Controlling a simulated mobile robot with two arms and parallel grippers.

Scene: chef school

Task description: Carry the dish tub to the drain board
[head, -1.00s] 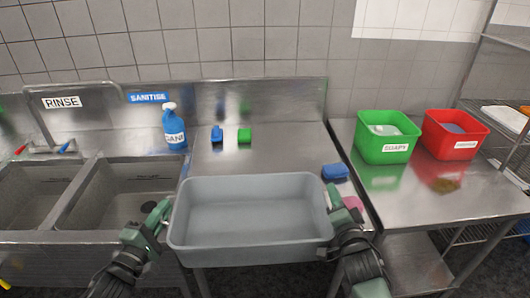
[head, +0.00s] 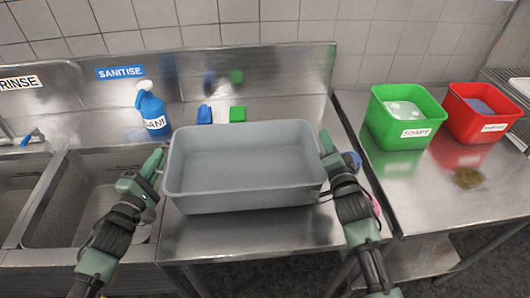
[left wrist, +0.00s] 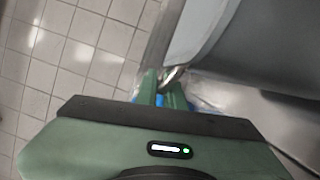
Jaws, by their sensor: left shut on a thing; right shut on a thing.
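The grey dish tub (head: 245,200) is held level between my two grippers, over the steel drain board (head: 245,238) in the head view. It looks empty. My left gripper (head: 156,164) is shut on the tub's left end, and my right gripper (head: 326,146) is shut on its right end. In the left wrist view the green fingers of my left gripper (left wrist: 163,85) are closed at the tub's rim (left wrist: 205,30). Whether the tub's underside touches the board is hidden.
A blue spray bottle (head: 152,110) stands behind left, by the sinks (head: 90,200). A blue item (head: 354,161) and a pink item (head: 375,205) sit beside my right arm. Green (head: 404,118) and red tubs (head: 481,112) stand right.

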